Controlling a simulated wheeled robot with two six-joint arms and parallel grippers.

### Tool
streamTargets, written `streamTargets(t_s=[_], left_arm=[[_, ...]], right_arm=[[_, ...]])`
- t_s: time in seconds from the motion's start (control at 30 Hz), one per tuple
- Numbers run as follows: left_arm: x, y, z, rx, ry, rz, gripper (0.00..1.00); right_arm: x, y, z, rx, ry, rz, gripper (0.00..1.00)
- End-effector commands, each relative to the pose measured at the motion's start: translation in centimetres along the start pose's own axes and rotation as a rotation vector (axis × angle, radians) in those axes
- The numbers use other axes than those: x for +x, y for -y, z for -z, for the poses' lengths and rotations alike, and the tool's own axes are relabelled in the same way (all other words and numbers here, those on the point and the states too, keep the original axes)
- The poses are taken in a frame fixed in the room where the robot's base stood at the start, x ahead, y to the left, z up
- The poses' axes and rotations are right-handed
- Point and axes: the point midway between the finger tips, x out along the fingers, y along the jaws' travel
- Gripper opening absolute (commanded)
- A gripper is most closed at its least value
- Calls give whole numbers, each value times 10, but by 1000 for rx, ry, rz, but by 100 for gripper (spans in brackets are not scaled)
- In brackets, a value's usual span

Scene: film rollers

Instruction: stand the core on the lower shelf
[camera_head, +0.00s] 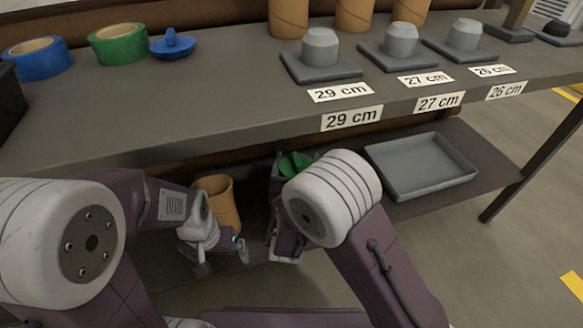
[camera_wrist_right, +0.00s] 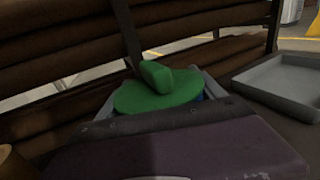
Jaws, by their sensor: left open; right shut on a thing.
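The brown cardboard core (camera_head: 222,200) stands upright at the lower shelf (camera_head: 470,150), its open top showing. Its lower front is hidden by my left gripper. My left gripper (camera_head: 222,260) is open, its fingers apart, just in front of the core; I cannot tell if it touches it. My right gripper (camera_head: 285,225), right of the core, is largely hidden by its own wrist. It is shut on a green plug (camera_head: 296,163), which also shows with its raised grip in the right wrist view (camera_wrist_right: 155,92). A brown edge, probably the core, shows at that view's lower left (camera_wrist_right: 12,165).
A grey tray (camera_head: 420,165) sits on the lower shelf at right. The upper shelf above carries blue tape (camera_head: 38,58), green tape (camera_head: 118,43), a blue plug (camera_head: 173,44), and several grey stands with size labels. Long brown rolls lie behind.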

Motion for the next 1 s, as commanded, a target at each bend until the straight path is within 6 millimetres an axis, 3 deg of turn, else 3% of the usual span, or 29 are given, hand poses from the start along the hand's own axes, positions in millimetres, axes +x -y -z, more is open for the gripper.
streamTargets(t_s=[0.03,0.37,0.4,0.47,0.83,1.0], left_arm=[[14,0,-2,0,0,0,100],[12,0,-1,0,0,0,100],[11,0,-1,0,0,0,100],[11,0,-1,0,0,0,100],[7,0,-1,0,0,0,100],[10,0,-1,0,0,0,100]], right_arm=[[0,3,14,0,2,-2,5],[-1,3,13,0,2,-4,5],[-1,3,12,0,1,-4,86],[-1,3,12,0,1,-4,99],[-2,3,7,0,1,-5,99],[-29,2,9,-1,0,-9,99]])
